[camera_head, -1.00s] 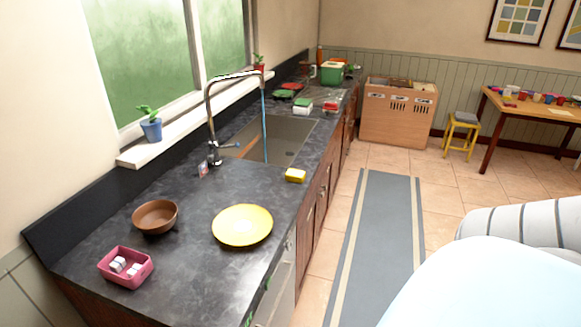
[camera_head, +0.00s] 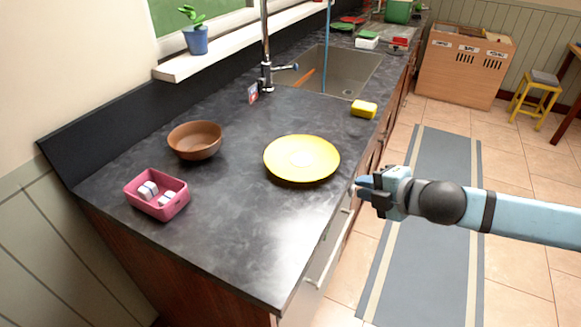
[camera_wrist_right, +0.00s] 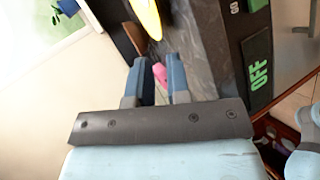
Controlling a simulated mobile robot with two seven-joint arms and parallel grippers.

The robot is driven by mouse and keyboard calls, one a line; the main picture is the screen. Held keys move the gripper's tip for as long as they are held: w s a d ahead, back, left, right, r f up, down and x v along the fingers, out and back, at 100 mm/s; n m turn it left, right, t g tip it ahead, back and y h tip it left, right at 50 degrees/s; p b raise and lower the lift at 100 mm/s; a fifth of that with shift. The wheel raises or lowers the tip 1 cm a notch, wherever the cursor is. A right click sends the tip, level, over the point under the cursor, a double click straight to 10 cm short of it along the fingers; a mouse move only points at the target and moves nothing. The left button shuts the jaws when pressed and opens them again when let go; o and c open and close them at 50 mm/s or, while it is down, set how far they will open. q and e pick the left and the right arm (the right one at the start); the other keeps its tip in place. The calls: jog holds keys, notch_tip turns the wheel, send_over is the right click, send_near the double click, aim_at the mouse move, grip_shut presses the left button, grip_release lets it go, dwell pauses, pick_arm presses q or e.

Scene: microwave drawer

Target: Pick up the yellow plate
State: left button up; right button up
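The yellow plate (camera_head: 302,158) lies flat on the dark countertop (camera_head: 230,215), near its front edge. Its edge also shows at the top of the right wrist view (camera_wrist_right: 147,16). My right gripper (camera_head: 361,187) comes in from the right, just off the counter's front edge, to the right of the plate and apart from it. In the wrist view its two blue fingers (camera_wrist_right: 160,78) are spread with nothing held between them; a pink shape shows beyond the gap. My left gripper is not in view.
A brown bowl (camera_head: 195,140) and a pink tray with small white pieces (camera_head: 156,194) stand left of the plate. An appliance with a green "OFF" display (camera_wrist_right: 258,72) shows in the wrist view.

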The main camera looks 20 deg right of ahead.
jog(key=n, duration=0.1)
send_near(324, 181)
jog(key=w, duration=0.1)
jog(key=w+a+r, duration=0.1)
jog(key=w, duration=0.1)
jog(key=shift+w+a+r+b, duration=0.15)
jog(key=shift+w+r+b, duration=0.05)
jog(key=shift+w+b, duration=0.1)
jog(key=shift+x, duration=3)
jog(key=shift+s+f, duration=0.15)
jog(key=shift+f, duration=0.05)
grip_shut()
